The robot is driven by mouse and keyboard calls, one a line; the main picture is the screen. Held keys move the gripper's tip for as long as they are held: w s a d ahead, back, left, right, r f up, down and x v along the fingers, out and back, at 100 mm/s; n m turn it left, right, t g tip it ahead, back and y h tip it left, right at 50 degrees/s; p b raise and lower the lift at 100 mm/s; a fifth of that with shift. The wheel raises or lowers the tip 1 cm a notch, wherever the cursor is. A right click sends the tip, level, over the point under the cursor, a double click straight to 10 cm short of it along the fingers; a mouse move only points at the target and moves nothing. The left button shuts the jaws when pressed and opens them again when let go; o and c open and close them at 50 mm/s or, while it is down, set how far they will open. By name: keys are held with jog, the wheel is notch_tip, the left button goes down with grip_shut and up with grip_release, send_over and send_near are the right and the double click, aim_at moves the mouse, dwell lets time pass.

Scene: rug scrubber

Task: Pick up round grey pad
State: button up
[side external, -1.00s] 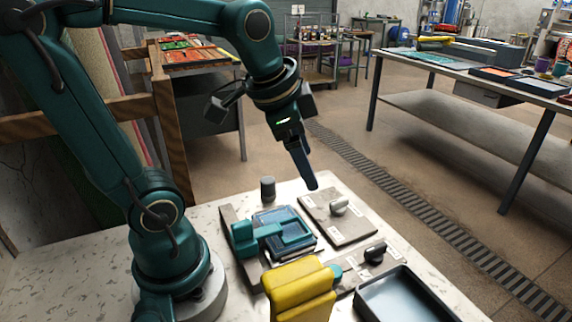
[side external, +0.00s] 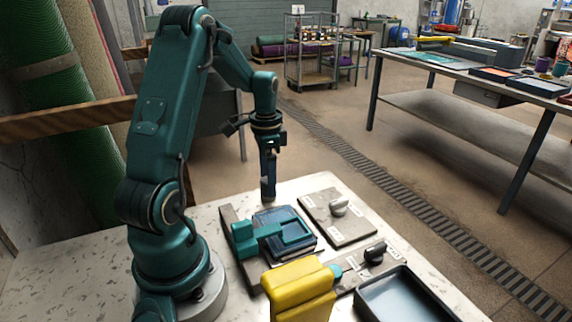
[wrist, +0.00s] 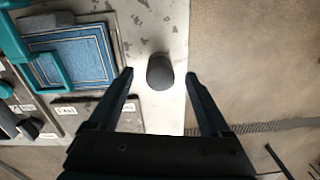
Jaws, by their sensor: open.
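The round grey pad (wrist: 160,72) stands on the pale speckled table top near its edge in the wrist view. It shows as a dark grey, rounded piece from above. My gripper (wrist: 160,77) is open, with one finger on the left of the pad and one on the right, and a gap on each side.
A blue rug piece (wrist: 75,62) lies under a teal frame (side external: 262,233) close by. The floor lies beyond the table edge.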

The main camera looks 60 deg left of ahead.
jog(key=shift+f, duration=1.25)
grip_shut()
jog(key=shift+r, duration=0.1)
